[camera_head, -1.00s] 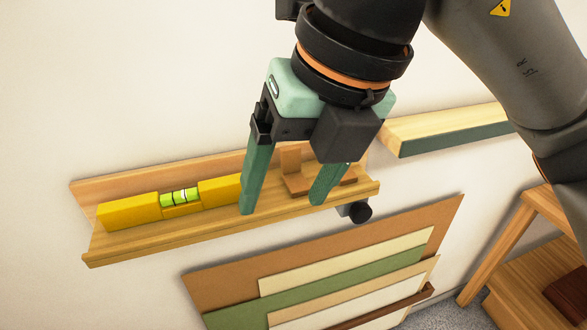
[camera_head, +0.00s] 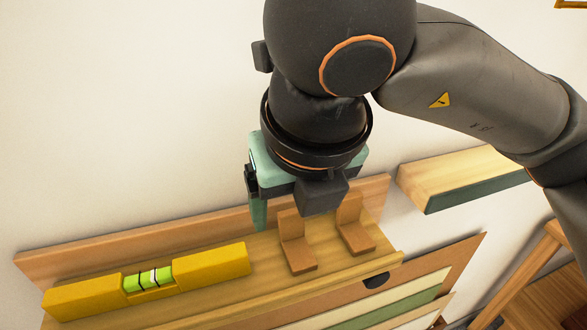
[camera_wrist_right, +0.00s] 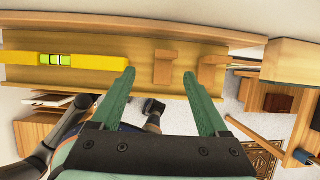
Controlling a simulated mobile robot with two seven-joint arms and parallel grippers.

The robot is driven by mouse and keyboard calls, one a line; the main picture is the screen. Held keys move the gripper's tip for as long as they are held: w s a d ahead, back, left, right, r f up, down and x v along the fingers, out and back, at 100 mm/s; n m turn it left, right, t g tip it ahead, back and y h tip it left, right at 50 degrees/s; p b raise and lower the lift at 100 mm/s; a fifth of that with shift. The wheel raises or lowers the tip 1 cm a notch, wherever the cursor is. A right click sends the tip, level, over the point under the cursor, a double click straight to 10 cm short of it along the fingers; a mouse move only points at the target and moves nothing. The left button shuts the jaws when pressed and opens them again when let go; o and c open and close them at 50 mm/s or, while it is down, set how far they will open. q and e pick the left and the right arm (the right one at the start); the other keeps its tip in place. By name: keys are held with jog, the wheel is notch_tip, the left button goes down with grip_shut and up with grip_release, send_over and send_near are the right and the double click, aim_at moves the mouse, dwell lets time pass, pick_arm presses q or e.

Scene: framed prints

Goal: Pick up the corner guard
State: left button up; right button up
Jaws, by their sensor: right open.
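Two brown L-shaped wooden pieces, which look like corner guards, stand on the wall ledge: a left one (camera_head: 298,255) and a right one (camera_head: 354,238). In the wrist view the left one (camera_wrist_right: 163,66) lies between my fingers in the picture; the right one (camera_wrist_right: 214,61) is partly behind the right-hand finger. One green finger shows there; the other is hidden by the gripper body. It also shows in the wrist view (camera_wrist_right: 159,74). My left gripper is not in view.
A yellow spirit level (camera_head: 205,268) lies on the left of the wooden ledge (camera_head: 110,240), which has a back board and front lip. Another wooden shelf (camera_head: 455,178) is at the right. Flat boards (camera_head: 425,280) lean below.

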aim_at(293, 224)
jog(key=shift+x, duration=1.1)
jog(key=shift+w+f+p, duration=0.35)
jog(key=shift+w+f, duration=0.05)
jog(key=shift+f, duration=0.1)
jog(key=x, duration=0.3)
jog(key=shift+w+d+f+p, duration=0.2)
jog(key=shift+w+d+p, duration=0.05)
jog(key=shift+w+p, duration=0.15)
jog(key=shift+w+f, duration=0.1)
jog(key=shift+f, duration=0.2)
jog(key=shift+c, duration=0.2)
grip_shut()
